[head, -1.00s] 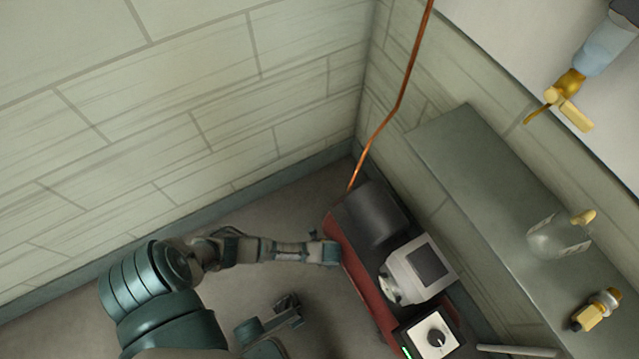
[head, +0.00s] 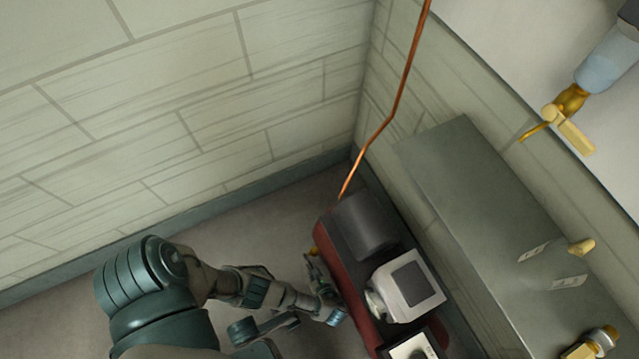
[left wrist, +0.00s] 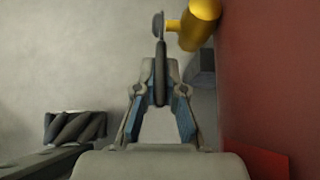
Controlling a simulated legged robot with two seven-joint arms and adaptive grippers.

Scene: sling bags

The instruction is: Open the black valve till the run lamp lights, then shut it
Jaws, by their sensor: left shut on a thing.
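In the left wrist view, my left gripper (left wrist: 160,85) is shut on the black valve's lever (left wrist: 160,62), a thin dark handle standing between the fingertips. The lever's far end meets a yellow brass body (left wrist: 200,22) beside a red panel (left wrist: 265,70). In the head view, my left gripper (head: 316,268) is at the left side of the red machine (head: 342,268), by a small bit of brass (head: 313,251). Part of what may be my right arm shows below it; its jaws cannot be made out. No run lamp can be made out now.
A dark cylinder (head: 360,222), a grey-white box with a dark screen (head: 410,283) and a cut-off dial panel (head: 410,348) sit on the machine. A copper pipe (head: 390,115) runs up from it. A grey shelf (head: 465,180) with fittings is at right. Open floor lies left.

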